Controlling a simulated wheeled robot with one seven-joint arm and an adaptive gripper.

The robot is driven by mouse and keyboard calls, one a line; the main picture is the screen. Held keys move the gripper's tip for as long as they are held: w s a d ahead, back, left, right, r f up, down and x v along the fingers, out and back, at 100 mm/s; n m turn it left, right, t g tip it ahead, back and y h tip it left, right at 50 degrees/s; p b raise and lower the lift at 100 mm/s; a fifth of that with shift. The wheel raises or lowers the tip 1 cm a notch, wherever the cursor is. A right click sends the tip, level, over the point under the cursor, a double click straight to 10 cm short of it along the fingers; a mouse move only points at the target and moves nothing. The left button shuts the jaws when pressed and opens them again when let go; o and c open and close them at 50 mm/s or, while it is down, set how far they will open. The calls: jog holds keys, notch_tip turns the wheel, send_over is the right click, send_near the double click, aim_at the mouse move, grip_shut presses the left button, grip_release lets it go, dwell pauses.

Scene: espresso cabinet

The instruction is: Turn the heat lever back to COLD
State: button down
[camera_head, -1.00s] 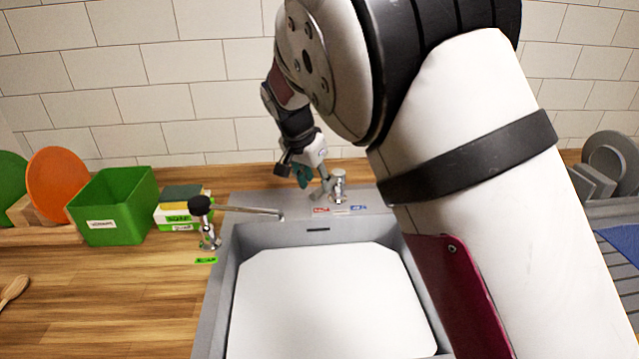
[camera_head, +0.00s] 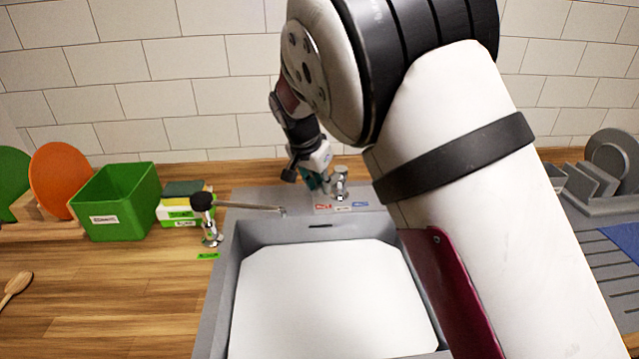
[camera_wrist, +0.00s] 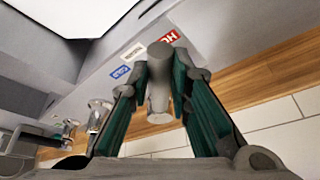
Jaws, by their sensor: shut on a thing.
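The heat lever (camera_wrist: 160,95) is a grey metal cylinder in the wrist view. It sits between the teal-padded fingers of my gripper (camera_wrist: 163,76), which are shut on it. The red HOT label (camera_wrist: 169,37) is just beyond its end. The white middle label (camera_wrist: 133,51) and the blue COLD label (camera_wrist: 120,72) lie to the left. In the head view, my gripper (camera_head: 316,182) is behind the sink, left of the chrome fixture (camera_head: 340,184); the lever there is mostly hidden by it. The red label (camera_head: 322,206) and blue label (camera_head: 360,204) show in front of the fixture.
The sink (camera_head: 228,275) holds a large white panel (camera_head: 330,300). A tap with a black knob (camera_head: 202,201) stands at its left, its spout reaching over the rim. A green bin (camera_head: 115,205) and small boxes (camera_head: 180,218) are further left. The tiled wall (camera_head: 190,60) is behind.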

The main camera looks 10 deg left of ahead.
jog(key=shift+s+d+n+y, duration=0.25)
jog(key=shift+d+n+y, duration=0.05)
jog(key=shift+d+n, duration=0.35)
jog(key=shift+s+d+n+y, duration=0.25)
jog(key=shift+d+n, duration=0.25)
jog(key=shift+n, duration=0.25)
jog(key=c, duration=1.5)
grip_release()
jog(key=shift+o, duration=0.2)
jog(key=shift+r, duration=0.15)
jog(key=d+v, duration=0.1)
jog(key=v, duration=1)
jog(key=shift+s+a+r, duration=0.25)
jog(key=shift+a+r, duration=0.05)
jog(key=shift+a, duration=0.2)
